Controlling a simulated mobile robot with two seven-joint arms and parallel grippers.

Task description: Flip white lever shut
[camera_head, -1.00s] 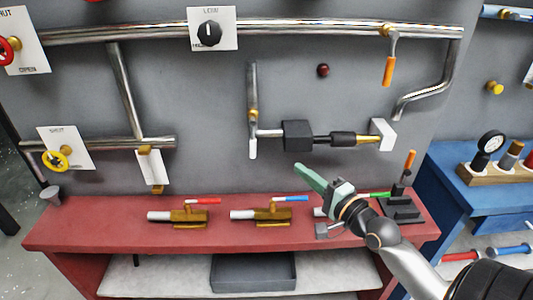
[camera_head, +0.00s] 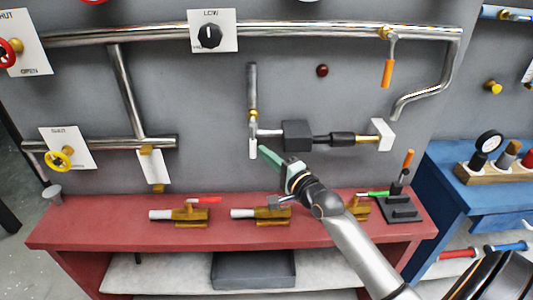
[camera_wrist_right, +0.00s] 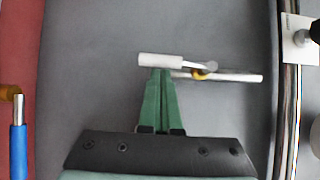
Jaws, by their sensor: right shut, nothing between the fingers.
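The white lever (camera_head: 253,148) hangs straight down below a brass valve (camera_head: 253,115) on a short vertical steel pipe on the grey wall. In the right wrist view, the white lever (camera_wrist_right: 160,60) lies across the top of my fingertips, with the brass valve (camera_wrist_right: 203,74) to its right. My right gripper (camera_head: 264,151) has green fingers, shut and empty. Its tips are just right of the lever's lower end in the head view. In the right wrist view, the fingertips (camera_wrist_right: 161,72) are at the lever's edge; I cannot tell if they touch. My left gripper is not in view.
A dark block (camera_head: 297,135) with a horizontal fitting is on the wall just right of the lever. A red bench (camera_head: 110,233) below holds several brass valves with coloured handles. An orange-handled lever (camera_head: 387,73) hangs at upper right.

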